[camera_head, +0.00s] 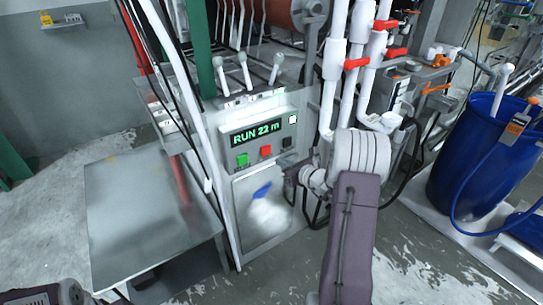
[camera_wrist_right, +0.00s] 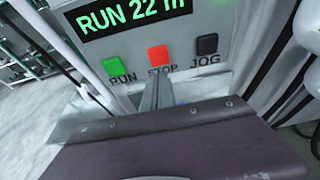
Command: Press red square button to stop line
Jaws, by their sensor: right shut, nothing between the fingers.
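The red square button (camera_head: 265,151) sits on the grey control panel below a display (camera_head: 257,133) reading "RUN 22 m". In the right wrist view the red button (camera_wrist_right: 158,56) is above the label STOP, between a green RUN button (camera_wrist_right: 115,67) and a black JOG button (camera_wrist_right: 207,44). My right gripper (camera_wrist_right: 155,82) is shut and empty. Its tips appear just below the red button, overlapping the STOP label; contact with the panel cannot be told. In the head view my right gripper (camera_head: 290,177) is at the panel's lower right. Part of my left arm shows at the bottom left; its jaws cannot be made out.
A grey metal table (camera_head: 150,215) stands left of the panel. White pipes with red valve handles (camera_head: 356,63) rise to the right of it. A blue barrel (camera_head: 480,150) stands at the far right. The floor looks wet.

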